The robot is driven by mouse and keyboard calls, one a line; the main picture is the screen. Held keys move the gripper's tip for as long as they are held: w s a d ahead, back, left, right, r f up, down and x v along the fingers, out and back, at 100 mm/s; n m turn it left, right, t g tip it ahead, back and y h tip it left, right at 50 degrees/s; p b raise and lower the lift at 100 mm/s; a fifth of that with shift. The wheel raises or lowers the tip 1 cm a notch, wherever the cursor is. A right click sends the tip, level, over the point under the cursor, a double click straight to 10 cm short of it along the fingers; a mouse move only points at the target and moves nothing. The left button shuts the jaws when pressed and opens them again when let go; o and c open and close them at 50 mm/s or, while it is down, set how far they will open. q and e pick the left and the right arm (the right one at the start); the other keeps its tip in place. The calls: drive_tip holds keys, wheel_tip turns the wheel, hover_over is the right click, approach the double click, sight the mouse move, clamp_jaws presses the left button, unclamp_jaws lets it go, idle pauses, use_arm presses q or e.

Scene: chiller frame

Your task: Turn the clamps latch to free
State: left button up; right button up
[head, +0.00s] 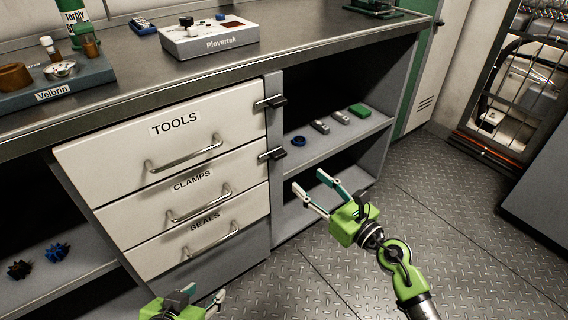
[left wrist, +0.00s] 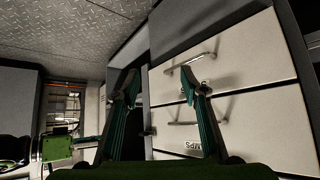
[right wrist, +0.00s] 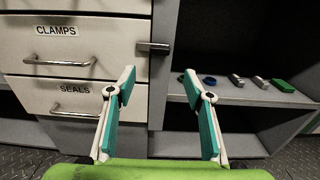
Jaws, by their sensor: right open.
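The clamps latch (head: 272,154) is a small dark bar at the right edge of the white CLAMPS drawer (head: 240,167). It lies horizontal across the drawer edge and the grey post. It also shows in the right wrist view (right wrist: 153,47), beyond the fingertips and apart from them. My right gripper (head: 309,181) is open and empty, in front of the cabinet, below and to the right of the latch. My left gripper (head: 205,294) is low in front of the drawers, apart from the latch; in the left wrist view its fingers (left wrist: 159,84) are spread and empty.
A similar latch (head: 270,102) sits above, beside the TOOLS drawer (head: 120,159). The SEALS drawer (head: 180,239) is below; all drawers look closed. An open shelf (head: 335,142) to the right holds several small parts. The metal floor (head: 430,220) in front is clear.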

drive_tip(key=b, duration=0.1)
approach(281, 157)
drive_tip(key=x, duration=0.4)
drive_tip(key=shift+w+f, duration=0.1)
drive_tip(key=shift+w, duration=0.05)
drive_tip(key=b+x, duration=0.1)
drive_tip(key=x, duration=0.3)
drive_tip(key=shift+w+a, duration=0.2)
drive_tip(key=shift+w, duration=0.05)
use_arm(q)
drive_tip(key=w+d+r+t+h, duration=0.1)
drive_tip(key=w+d+r+t, duration=0.2)
drive_tip(key=w+r+t, duration=0.3)
wheel_tip(281, 157, up, 3)
drive_tip(key=shift+w+r+h, duration=0.15)
drive_tip(key=shift+w+h, duration=0.15)
drive_tip(key=shift+w, duration=0.45)
use_arm(e)
drive_tip(key=c, duration=1.1)
